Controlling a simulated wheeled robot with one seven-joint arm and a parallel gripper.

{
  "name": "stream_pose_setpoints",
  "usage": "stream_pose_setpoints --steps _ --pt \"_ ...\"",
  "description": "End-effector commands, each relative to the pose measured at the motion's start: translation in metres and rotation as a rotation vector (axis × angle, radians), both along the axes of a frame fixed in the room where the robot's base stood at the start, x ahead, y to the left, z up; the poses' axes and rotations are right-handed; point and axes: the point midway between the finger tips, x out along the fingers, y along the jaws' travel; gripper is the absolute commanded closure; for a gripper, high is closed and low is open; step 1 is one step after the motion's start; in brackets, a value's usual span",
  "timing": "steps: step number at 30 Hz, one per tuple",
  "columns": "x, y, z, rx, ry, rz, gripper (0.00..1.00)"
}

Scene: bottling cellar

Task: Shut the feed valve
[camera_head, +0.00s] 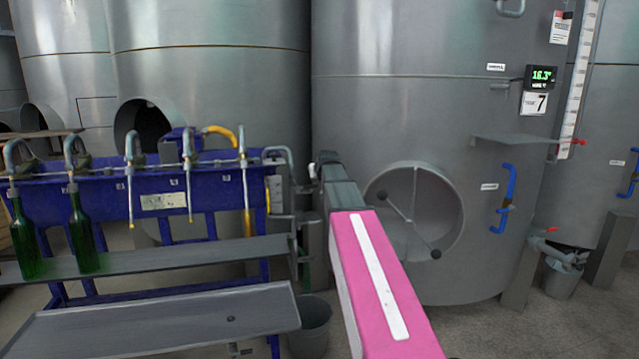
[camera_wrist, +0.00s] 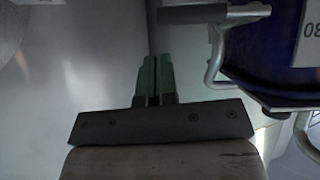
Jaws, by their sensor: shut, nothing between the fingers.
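My gripper (camera_wrist: 154,77) shows in the wrist view with its two green fingers together and nothing between them. In the head view its dark end (camera_head: 330,160) is just right of the blue bottle filler (camera_head: 215,180), before the big steel tank; its fingertips cannot be made out there. A bent grey pipe (camera_head: 284,152) is at the filler's right end. It also shows in the wrist view (camera_wrist: 214,60), right of the fingers and apart from them, with a dark bar (camera_wrist: 192,14) at its top. Which part is the feed valve, and its position, I cannot tell for certain.
Two green bottles (camera_head: 82,235) stand at the filler's left spouts. A metal shelf (camera_head: 170,318) and a bucket (camera_head: 310,325) are in front. The steel tank (camera_head: 420,110) has a round hatch and blue handle. Red-handled taps (camera_head: 548,231) are at right. Floor right of my arm looks clear.

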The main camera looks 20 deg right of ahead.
Motion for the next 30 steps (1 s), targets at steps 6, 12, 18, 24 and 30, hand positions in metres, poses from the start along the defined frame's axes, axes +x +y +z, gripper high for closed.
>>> stream_pose_setpoints --steps 6,12,18,24,30 --pt "-0.035 0.002 0.03 0.0 -0.002 0.0 1.0" --pt "-0.065 0.001 0.05 0.001 -0.001 0.001 1.0" --pt "-0.081 0.001 0.062 0.001 -0.001 0.0 1.0" --pt "-0.084 0.001 0.065 0.001 0.0 0.001 1.0" --pt "-0.084 0.001 0.065 0.001 0.0 0.001 1.0"
